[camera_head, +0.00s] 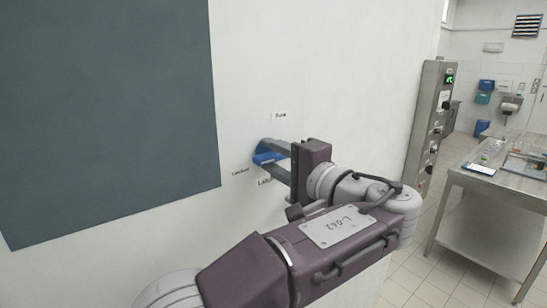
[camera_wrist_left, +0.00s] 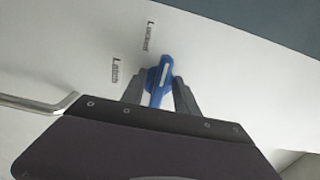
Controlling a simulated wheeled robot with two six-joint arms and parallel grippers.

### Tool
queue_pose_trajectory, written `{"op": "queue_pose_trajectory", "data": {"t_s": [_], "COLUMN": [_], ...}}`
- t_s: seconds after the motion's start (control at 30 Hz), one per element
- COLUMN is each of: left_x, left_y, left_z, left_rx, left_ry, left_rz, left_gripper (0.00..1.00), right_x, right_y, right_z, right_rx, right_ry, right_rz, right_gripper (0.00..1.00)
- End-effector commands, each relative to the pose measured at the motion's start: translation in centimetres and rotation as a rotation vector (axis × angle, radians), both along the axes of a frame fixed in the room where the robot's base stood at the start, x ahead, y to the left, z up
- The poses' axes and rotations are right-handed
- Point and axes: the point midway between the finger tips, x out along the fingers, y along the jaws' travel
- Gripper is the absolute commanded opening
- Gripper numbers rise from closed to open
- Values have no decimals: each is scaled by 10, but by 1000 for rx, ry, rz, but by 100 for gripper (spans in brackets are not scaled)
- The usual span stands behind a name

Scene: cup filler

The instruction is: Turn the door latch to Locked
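The door latch (camera_head: 266,157) is a blue handle on the white wall, and it also shows in the left wrist view (camera_wrist_left: 160,77) with a pale stripe along it. A "Locked" label (camera_head: 240,172) is to its left, a label partly hidden by my gripper is below, and a small label (camera_head: 280,115) is above. My left gripper (camera_head: 272,151) reaches in from the right. Its fingers are apart, one on each side of the handle in the wrist view (camera_wrist_left: 159,86). I cannot tell whether they touch it. My right gripper is out of view.
A large dark grey panel (camera_head: 105,110) fills the left of the wall. A tall metal cabinet (camera_head: 428,125) with a green display stands to the right of the wall. Beyond it is a steel table (camera_head: 490,225) with items on it. Tiled floor shows between.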

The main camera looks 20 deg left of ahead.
Motion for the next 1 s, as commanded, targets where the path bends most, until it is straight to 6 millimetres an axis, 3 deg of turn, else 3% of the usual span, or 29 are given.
{"op": "queue_pose_trajectory", "data": {"t_s": [0.17, 0.53, 1.0], "left_x": [-3, -47, -53], "left_y": [-7, -64, -70], "left_z": [-1, -1, -1], "left_rx": [0, -1, -1], "left_ry": [2, 2, 2], "left_rz": [-3, -3, 0], "left_gripper": [36, 36, 36], "right_x": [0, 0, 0], "right_y": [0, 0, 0], "right_z": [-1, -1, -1], "right_rx": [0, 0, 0], "right_ry": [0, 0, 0], "right_rz": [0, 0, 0], "right_gripper": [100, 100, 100]}}
